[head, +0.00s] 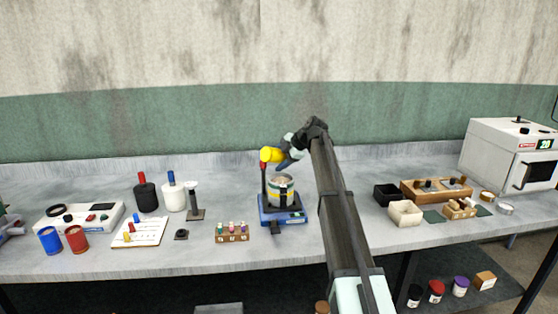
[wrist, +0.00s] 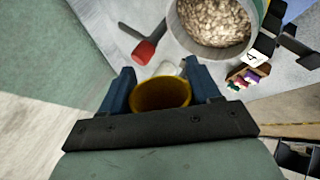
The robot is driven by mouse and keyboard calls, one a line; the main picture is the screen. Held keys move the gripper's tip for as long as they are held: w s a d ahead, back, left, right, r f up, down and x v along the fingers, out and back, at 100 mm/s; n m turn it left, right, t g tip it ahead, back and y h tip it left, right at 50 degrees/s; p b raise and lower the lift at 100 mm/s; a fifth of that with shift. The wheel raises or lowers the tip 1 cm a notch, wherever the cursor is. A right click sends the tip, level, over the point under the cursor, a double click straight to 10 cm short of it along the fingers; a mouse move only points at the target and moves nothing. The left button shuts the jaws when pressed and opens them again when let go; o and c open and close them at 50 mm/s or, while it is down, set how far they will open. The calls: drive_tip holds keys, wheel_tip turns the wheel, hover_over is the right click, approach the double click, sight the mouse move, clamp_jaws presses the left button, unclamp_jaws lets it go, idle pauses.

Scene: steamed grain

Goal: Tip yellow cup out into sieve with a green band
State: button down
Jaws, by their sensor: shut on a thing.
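My gripper (head: 288,159) is shut on the yellow cup (head: 271,155), above and slightly left of the sieve (head: 281,184). In the wrist view the cup (wrist: 160,94) sits between both fingers of the gripper (wrist: 162,92). Its mouth shows a dark yellow inside, and I see no grain in it. The cup looks tilted in the head view. The sieve (wrist: 209,50) in the wrist view is full of pale grains, with green showing on its right side. It stands on a blue base (head: 282,216); its band is hard to make out in the head view.
A red-topped dark post (head: 264,172) rises close beside the sieve. A wooden rack of small bottles (head: 232,233) stands front left. A black box (head: 386,194) and cream box (head: 405,213) are to the right.

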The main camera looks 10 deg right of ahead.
drive_tip(key=shift+r, duration=2.55)
drive_tip(key=shift+s+a+r+n+h, duration=0.15)
drive_tip(key=shift+n+h, duration=0.15)
drive_tip(key=shift+h, duration=0.2)
drive_tip(key=shift+r+n+t+h, duration=0.15)
drive_tip(key=shift+n+t+h, duration=0.45)
drive_tip(key=shift+t+h, duration=0.45)
drive_tip(key=shift+r+n+t+h, duration=0.15)
drive_tip(key=shift+n+t+h, duration=0.4)
drive_tip(key=shift+h, duration=0.5)
drive_tip(key=shift+r+n+t+h, duration=0.15)
drive_tip(key=shift+n+t+h, duration=0.6)
drive_tip(key=shift+h, duration=0.45)
drive_tip(key=shift+r+n+t+h, duration=0.2)
drive_tip(key=shift+n+t+h, duration=0.15)
drive_tip(key=shift+t+h, duration=0.25)
drive_tip(key=shift+r+n+t+h, duration=0.15)
drive_tip(key=shift+n+t+h, duration=0.2)
drive_tip(key=shift+t+h, duration=0.25)
drive_tip(key=shift+n+t+h, duration=0.3)
drive_tip(key=shift+t+h, duration=0.1)
drive_tip(key=shift+t, duration=0.05)
drive_tip(key=n+t+h, duration=0.1)
drive_tip(key=t, duration=0.1)
drive_tip(key=r+n+t+h, duration=0.1)
drive_tip(key=n, duration=0.1)
drive_tip(key=shift+t, duration=0.4)
